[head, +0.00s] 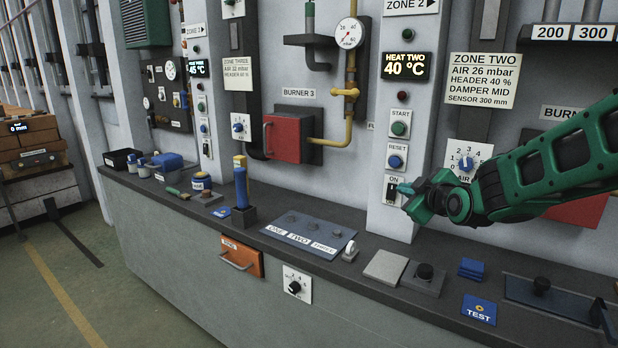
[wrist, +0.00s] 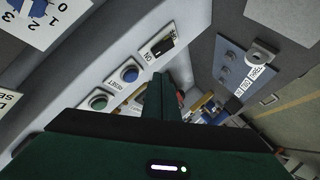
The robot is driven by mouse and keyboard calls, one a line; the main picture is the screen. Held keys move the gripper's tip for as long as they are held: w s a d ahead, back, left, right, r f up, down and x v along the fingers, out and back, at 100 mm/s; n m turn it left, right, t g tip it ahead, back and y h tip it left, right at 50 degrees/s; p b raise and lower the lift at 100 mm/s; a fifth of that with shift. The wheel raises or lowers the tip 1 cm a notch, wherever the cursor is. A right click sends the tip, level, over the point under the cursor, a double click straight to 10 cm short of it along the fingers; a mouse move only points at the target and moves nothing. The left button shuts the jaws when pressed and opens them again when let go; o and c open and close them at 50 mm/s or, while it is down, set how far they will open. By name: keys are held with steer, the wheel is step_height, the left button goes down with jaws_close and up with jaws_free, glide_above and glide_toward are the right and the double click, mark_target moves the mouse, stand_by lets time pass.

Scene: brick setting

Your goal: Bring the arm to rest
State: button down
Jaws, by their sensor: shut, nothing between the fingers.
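My green arm (head: 545,165) reaches in from the right edge in the head view. My gripper (head: 402,190) is shut and empty, its tip beside the ON switch (head: 391,190) on the grey column. I cannot tell whether the tip touches the switch. In the wrist view my gripper's green finger (wrist: 160,95) points up past the panel, with the ON switch (wrist: 162,47) and the blue RESET button (wrist: 129,74) to its upper left. The far end of the finger is hard to make out.
A red burner box (head: 284,138) and yellow pipe (head: 350,110) stand left. Open floor lies far left.

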steer(key=s+d+f+m+g+h, duration=0.2)
steer(key=s+d+f+m+g, duration=0.3)
steer(key=s, duration=0.5)
steer(key=s+d+f+m+g+h, duration=0.1)
steer(key=s+d+f+m+g, duration=0.25)
steer(key=s+d, duration=0.45)
steer(key=s+f+m+g, duration=0.2)
steer(key=s+m+g, duration=0.1)
steer(key=s, duration=1)
steer(key=s+f+m+g+y, duration=0.1)
steer(key=s+f+m+g, duration=0.1)
steer(key=s, duration=1.1)
steer(key=m+g, duration=0.1)
steer(key=m, duration=0.1)
steer(key=shift+s+a+m+y, duration=0.15)
steer(key=shift+a+m+y, duration=0.1)
steer(key=shift+m+y, duration=0.1)
steer(key=shift+w+f+g, duration=0.25)
steer(key=shift+w+f, duration=0.05)
steer(key=shift+w, duration=0.4)
